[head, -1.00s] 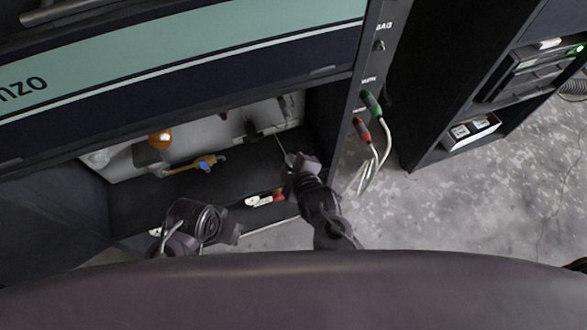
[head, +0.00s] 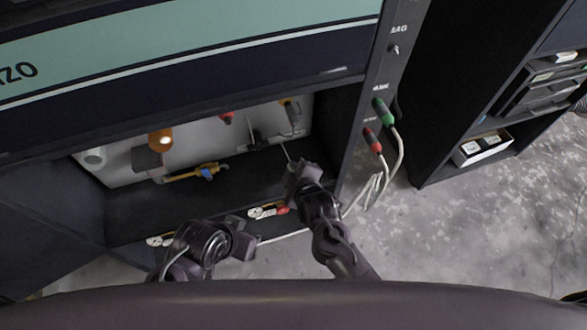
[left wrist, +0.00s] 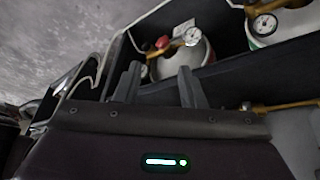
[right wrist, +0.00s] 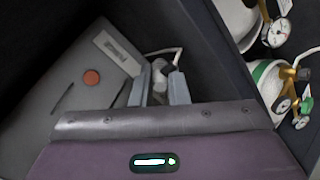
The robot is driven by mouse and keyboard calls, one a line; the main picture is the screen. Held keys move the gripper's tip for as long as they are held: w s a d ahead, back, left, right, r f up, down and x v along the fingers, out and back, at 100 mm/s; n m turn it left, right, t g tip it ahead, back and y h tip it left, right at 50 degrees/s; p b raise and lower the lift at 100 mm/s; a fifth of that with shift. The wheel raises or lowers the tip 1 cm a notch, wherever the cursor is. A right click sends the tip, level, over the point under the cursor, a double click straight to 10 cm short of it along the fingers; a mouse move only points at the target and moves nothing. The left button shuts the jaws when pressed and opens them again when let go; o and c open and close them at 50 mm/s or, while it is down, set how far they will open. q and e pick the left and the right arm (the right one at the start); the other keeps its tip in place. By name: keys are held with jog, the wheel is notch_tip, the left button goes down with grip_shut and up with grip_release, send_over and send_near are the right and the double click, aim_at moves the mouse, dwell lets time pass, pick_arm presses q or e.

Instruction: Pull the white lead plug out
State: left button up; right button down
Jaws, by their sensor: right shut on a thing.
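The white lead plug (right wrist: 159,82) is a pale piece between the fingers of my right gripper (right wrist: 159,88), which is shut on it. A white lead (right wrist: 165,51) curves away beside it. In the head view my right gripper (head: 300,172) is at the right end of the cabinet's open bay, with a thin pale line (head: 286,149) just above it. The fingers hide the plug's end, so I cannot tell if it sits in a socket. My left gripper (left wrist: 158,90) is open and empty; in the head view it is low in front of the bay (head: 246,240).
Gas bottles with gauges (left wrist: 192,37) stand in the bay. Green (head: 383,110) and red (head: 373,140) plugs are on the side post.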

jog(key=c, duration=1.3)
grip_release()
jog(key=shift+s, duration=0.15)
pick_arm(q)
jog(key=a+p, duration=0.1)
jog(key=s+a+g, duration=0.1)
jog(key=a+y+p, duration=0.1)
jog(key=shift+s+a+r+n+g+p, duration=0.1)
jog(key=shift+s+r+n+g+p, duration=0.1)
jog(key=shift+r+n+g+p, duration=0.15)
pick_arm(e)
jog(key=v, duration=0.7)
jog(key=shift+s+d+r, duration=0.15)
jog(key=shift+r, duration=0.2)
